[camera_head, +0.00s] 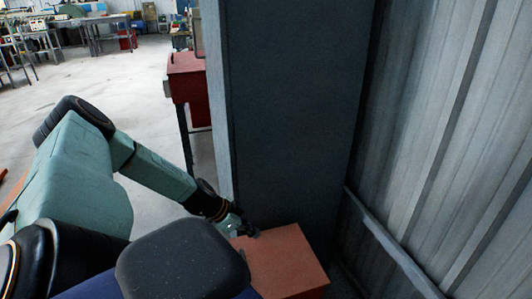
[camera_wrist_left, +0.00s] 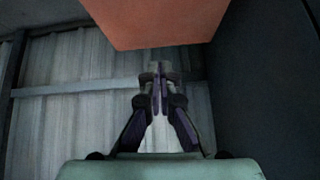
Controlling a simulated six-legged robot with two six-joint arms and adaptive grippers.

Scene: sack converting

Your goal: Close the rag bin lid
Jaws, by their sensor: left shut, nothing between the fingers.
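An orange-red flat panel, which looks like the rag bin lid (camera_head: 287,262), shows at the lower middle of the head view, against the foot of a dark grey column. The rest of the bin is mostly hidden or out of frame, and I cannot tell the lid's angle. My left gripper (camera_head: 248,231) is at the panel's far left edge in the head view; touch cannot be made out. In the left wrist view the orange panel (camera_wrist_left: 155,24) fills the top middle, just beyond the fingertips. The left gripper (camera_wrist_left: 157,75) is shut and empty there. My right gripper is not in view.
The dark grey column (camera_head: 290,110) rises right behind the panel. A corrugated metal wall (camera_head: 450,130) with a rail (camera_head: 390,240) closes off the right. A red cabinet (camera_head: 188,78) on legs stands beyond the column. Open floor (camera_head: 110,85) lies at left, with workbenches far back.

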